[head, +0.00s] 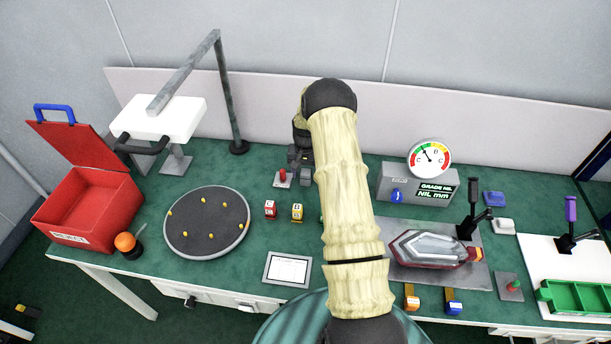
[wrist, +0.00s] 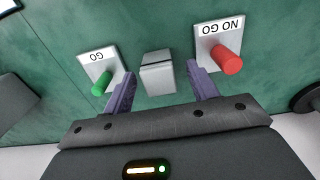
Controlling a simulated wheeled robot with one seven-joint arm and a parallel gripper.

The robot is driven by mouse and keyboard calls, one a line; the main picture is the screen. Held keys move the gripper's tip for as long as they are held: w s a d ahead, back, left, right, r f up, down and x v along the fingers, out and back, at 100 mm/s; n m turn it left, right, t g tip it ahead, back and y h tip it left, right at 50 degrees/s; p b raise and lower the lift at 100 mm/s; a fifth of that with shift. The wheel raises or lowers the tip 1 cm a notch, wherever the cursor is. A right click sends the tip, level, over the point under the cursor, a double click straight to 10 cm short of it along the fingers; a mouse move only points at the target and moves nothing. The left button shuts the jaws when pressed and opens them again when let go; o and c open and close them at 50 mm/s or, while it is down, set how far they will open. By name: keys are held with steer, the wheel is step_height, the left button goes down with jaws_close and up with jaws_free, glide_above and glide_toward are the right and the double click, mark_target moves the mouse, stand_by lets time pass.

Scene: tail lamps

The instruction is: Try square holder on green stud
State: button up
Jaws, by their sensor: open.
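In the wrist view a green stud (wrist: 102,86) stands on a white plate marked GO, at the left. A red stud (wrist: 229,61) stands on a plate marked NO GO, at the right. A small grey square block (wrist: 157,74), which looks like the square holder, lies between the two plates. My gripper (wrist: 160,68) is open, with a purple finger on each side of the block and gaps to both. In the head view my gripper (head: 300,163) is beside the red stud's plate; my arm hides the green stud and the block.
A dark round turntable (head: 207,222) and small red (head: 270,209) and yellow (head: 297,212) blocks are left of my arm. A red reject box (head: 93,205) stands far left. A grey box with a dial (head: 418,184) and a lamp on a plate (head: 435,245) are at the right.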

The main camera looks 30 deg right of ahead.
mark_target(306, 172)
steer(key=shift+f, duration=0.15)
steer(key=shift+c, duration=0.5)
steer(key=c, duration=0.9)
steer(key=shift+c, duration=0.2)
step_height(306, 172, up, 10)
steer(key=shift+r+b, duration=0.1)
steer(key=shift+b, duration=0.85)
